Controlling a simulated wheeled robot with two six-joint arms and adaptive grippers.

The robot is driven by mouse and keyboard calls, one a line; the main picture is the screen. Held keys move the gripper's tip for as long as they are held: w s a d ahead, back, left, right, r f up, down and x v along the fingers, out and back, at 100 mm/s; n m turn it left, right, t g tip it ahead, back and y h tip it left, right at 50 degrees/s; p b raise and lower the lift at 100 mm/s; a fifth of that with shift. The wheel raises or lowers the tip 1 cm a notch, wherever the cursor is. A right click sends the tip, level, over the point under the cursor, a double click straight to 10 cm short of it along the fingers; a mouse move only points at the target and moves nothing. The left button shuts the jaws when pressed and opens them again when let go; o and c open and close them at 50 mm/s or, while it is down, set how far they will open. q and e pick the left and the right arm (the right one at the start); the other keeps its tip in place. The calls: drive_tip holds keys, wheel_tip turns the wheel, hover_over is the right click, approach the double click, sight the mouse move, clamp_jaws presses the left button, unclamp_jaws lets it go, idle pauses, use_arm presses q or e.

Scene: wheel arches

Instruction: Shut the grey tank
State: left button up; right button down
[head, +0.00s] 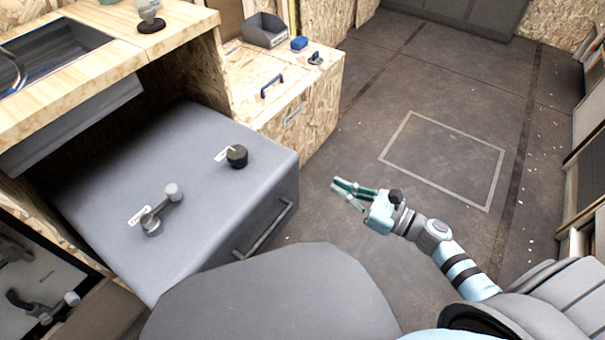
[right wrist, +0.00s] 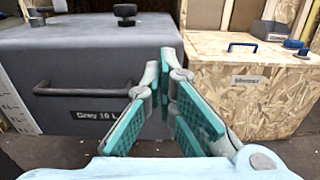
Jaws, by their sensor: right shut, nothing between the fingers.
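The grey tank (head: 215,215) sits at the left in the head view, partly under a wooden counter. On its top are a lever valve (head: 162,208) with a round pale knob and a small label, and a black cap (head: 237,156) with another label. A bar handle (head: 265,230) is on its front. In the right wrist view the tank (right wrist: 60,75) fills the left, with "Grey" lettering on its front. My right gripper (head: 341,188) is shut and empty, right of the tank, apart from it; it also shows in the right wrist view (right wrist: 166,62). My left gripper is out of view.
A wooden box (head: 320,105) with a blue handle (head: 271,86) stands beyond the tank, with a grey bin (head: 265,30) on top. The wooden counter (head: 110,55) overhangs the tank's rear. Open floor (head: 440,155) lies to the right.

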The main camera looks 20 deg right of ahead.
sight(292, 163)
drive_tip(key=x, duration=1)
drive_tip(key=shift+w, duration=0.1)
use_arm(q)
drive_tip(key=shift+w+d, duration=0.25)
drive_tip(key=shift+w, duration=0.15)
use_arm(e)
drive_tip(key=shift+w+a, duration=0.3)
drive_tip(key=shift+w, duration=0.05)
use_arm(q)
drive_tip(key=shift+b, duration=0.3)
use_arm(e)
drive_tip(key=shift+w, duration=0.1)
